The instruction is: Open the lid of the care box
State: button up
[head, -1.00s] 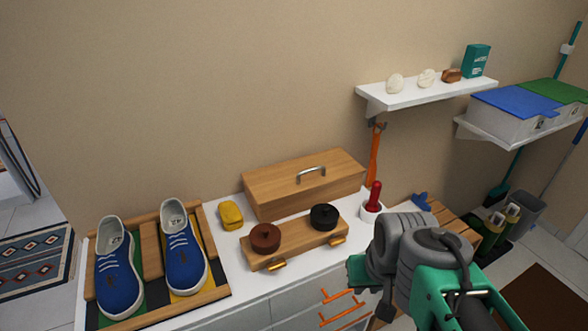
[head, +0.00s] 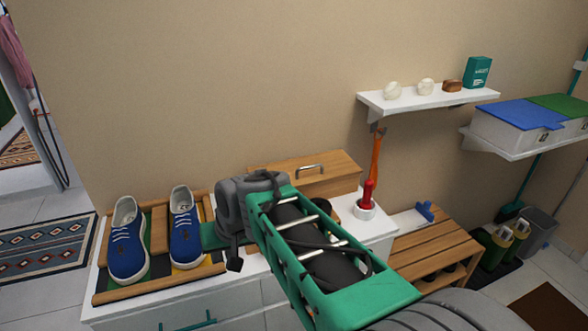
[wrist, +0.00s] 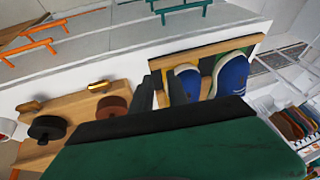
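The care box, seen as a wooden box (head: 335,185) with a metal handle on its lid, stands against the wall on the white cabinet. Its lid is down, and my arm hides its front left part in the head view. My gripper (wrist: 154,92) is over the cabinet between the shoes and the box, apart from the handle. Its two dark fingers are close together in the wrist view with nothing seen between them. In the head view my wrist hides the fingertips. The box is not clearly seen in the wrist view.
Blue shoes (head: 186,240) stand in a wooden tray left of my gripper. A wooden stand (wrist: 75,103) holds a black tin (wrist: 47,128) and a reddish-brown tin (wrist: 112,107). A red-handled brush (head: 367,194) stands right of the box. A white shelf (head: 425,101) is above right.

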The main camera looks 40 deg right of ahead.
jog(key=w+d+m+t, duration=0.1)
jog(key=w+d, duration=0.3)
jog(key=w+d+m+t+y, duration=0.1)
jog(key=w+d+m, duration=0.1)
jog(key=w+d, duration=0.2)
jog(key=w+d+m+t, duration=0.1)
jog(key=w+d+m, duration=0.1)
jog(key=w+d, duration=0.2)
jog(key=shift+w+d+f+y, duration=0.2)
jog(key=shift+d+y, duration=0.1)
jog(key=shift+d, duration=0.45)
jog(key=w+d+m+t, duration=0.2)
jog(key=d+m+t, duration=0.1)
jog(key=d, duration=0.6)
jog(key=m+t+h, duration=0.1)
jog(key=m+t, duration=0.4)
jog(key=m, duration=0.2)
send_near(311, 167)
jog(key=r+x, duration=0.1)
jog(key=x, duration=0.7)
jog(key=f+x, duration=0.1)
jog(key=x, duration=0.1)
jog(key=shift+w+d+f, duration=0.1)
jog(key=shift+w+d, duration=0.1)
jog(key=shift+d, duration=0.1)
jog(key=shift+c, duration=0.6)
grip_shut()
